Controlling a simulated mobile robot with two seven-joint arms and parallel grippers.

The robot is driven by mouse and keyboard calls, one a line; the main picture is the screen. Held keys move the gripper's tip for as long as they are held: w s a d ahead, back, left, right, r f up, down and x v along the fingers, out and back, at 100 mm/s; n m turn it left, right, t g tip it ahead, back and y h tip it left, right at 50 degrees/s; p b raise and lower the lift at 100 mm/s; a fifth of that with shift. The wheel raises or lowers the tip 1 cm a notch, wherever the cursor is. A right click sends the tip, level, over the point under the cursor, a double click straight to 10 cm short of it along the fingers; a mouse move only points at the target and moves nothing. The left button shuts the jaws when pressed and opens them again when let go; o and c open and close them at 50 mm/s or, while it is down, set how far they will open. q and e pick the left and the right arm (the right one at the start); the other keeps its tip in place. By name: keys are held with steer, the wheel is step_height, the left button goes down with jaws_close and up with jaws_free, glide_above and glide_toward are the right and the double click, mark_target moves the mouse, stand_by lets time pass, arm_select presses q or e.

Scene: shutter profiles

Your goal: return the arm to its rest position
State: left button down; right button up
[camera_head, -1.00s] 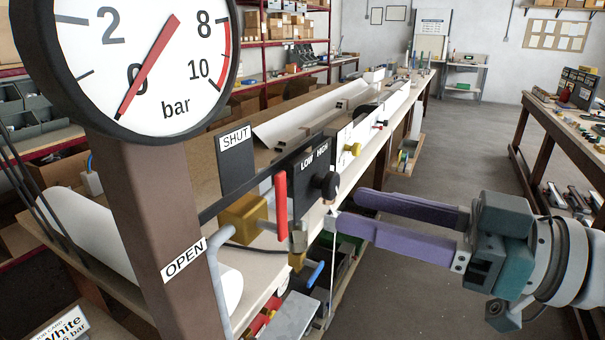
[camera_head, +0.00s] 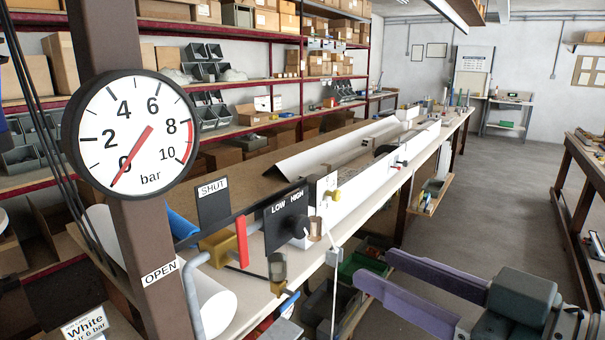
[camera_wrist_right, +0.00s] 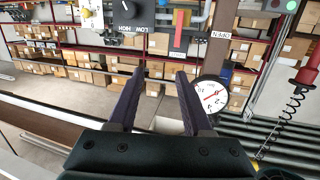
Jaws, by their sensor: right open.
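My right gripper (camera_head: 375,267) is at the lower right of the head view, its two purple fingers apart with nothing between them. It is out over the floor, to the right of the bench and clear of the red lever (camera_head: 242,241). In the right wrist view the open fingers (camera_wrist_right: 160,74) point toward the panel, with the red lever (camera_wrist_right: 178,32) beyond them. The lever stands upright on a brass valve (camera_head: 217,247). My left gripper is in neither view.
A pressure gauge (camera_head: 136,130) on a brown post reads about 0 bar. A black LOW/HIGH panel (camera_head: 284,216) with a knob stands beside the lever. The long bench (camera_head: 400,180) runs away at centre. Open floor (camera_head: 500,190) lies to its right, before another table (camera_head: 585,190).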

steer(key=s+d+r+m+g+h+p, duration=0.15)
steer(key=s+r+m+h+p, duration=0.25)
steer(key=r+h+p, duration=0.45)
steer(key=s+d+r+m+g+h+p, duration=0.1)
steer(key=s+d+g+p, duration=0.3)
steer(key=s, duration=0.4)
steer(key=s+d+r+g+h+p, duration=0.1)
steer(key=s+d+r+g+p, duration=0.1)
steer(key=s+p, duration=0.4)
steer(key=s+d+g, duration=0.1)
steer(key=s, duration=0.2)
steer(key=shift+s+d+m+g+p, duration=0.2)
steer(key=shift+d+m+g+p, duration=0.15)
steer(key=shift+d+m+p, duration=0.05)
